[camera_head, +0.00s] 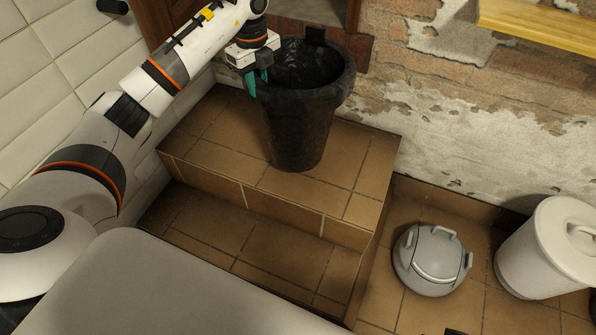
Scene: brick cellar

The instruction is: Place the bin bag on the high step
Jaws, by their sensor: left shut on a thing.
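The black bin bag (297,125) stands upright and open-topped, bin-shaped, over the upper tiled step. Its base appears to rest on the high step (347,160), though I cannot be sure that it touches. My left gripper (257,82) reaches in from the upper left and is shut on the bag's left rim, with a teal finger outside the rim. The inner finger is hidden. My right gripper is not in view.
A lower tiled step (240,240) lies in front. A grey domed object (432,260) and a white lidded bin (550,250) stand on the floor at right. A brick wall (470,120) is behind, with a wooden shelf (545,25) at upper right.

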